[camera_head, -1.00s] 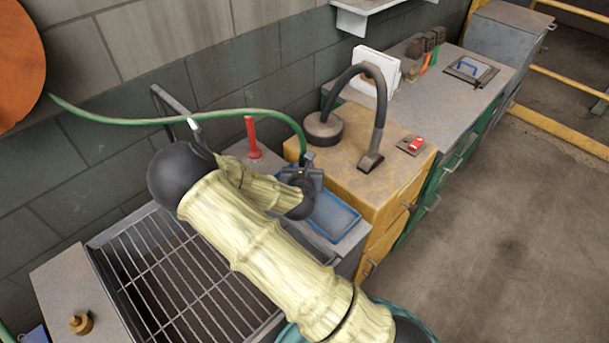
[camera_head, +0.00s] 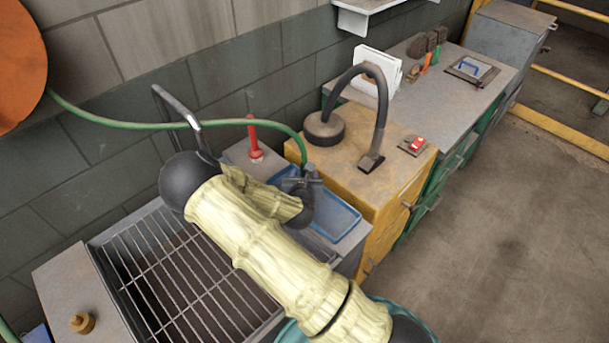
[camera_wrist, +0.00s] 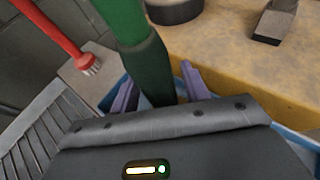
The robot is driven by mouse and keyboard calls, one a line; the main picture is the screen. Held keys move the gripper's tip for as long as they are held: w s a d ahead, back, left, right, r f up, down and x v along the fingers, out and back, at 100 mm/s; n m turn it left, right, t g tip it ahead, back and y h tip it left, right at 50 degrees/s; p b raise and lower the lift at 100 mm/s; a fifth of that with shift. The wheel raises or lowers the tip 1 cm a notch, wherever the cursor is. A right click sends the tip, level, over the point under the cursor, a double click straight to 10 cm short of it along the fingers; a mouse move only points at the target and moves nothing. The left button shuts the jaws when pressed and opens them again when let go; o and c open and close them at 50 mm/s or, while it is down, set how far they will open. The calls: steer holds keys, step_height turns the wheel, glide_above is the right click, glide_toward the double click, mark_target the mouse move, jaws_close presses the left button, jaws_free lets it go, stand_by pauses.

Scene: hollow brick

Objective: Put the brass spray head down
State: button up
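My gripper (camera_head: 303,178) is low over a blue tray (camera_head: 341,222). In the wrist view its two purple-grey fingers (camera_wrist: 160,84) stand apart on either side of a dark green sleeve (camera_wrist: 148,62). A gap shows between the sleeve and the right finger, so the gripper looks open. The sleeve ends a green hose (camera_head: 150,124), which runs down to my gripper. A small brownish patch shows low between the fingers; it may be the brass spray head, but the sleeve and gripper hide most of it. I cannot tell whether it touches the tray.
A metal grating (camera_head: 180,275) lies left, with a brass-coloured fitting (camera_head: 82,322) on the ledge beyond. A yellow cabinet (camera_head: 365,190) stands right, bearing a black round base with a curved hose (camera_head: 324,128).

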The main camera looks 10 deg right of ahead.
steer(key=shift+d, duration=0.25)
steer(key=shift+r, duration=0.25)
steer(key=shift+s+a, duration=0.15)
steer(key=shift+s, duration=0.15)
steer(key=p+v, duration=0.2)
steer(key=v, duration=0.9)
steer(key=shift+s+a, duration=0.2)
steer(key=shift+s, duration=0.05)
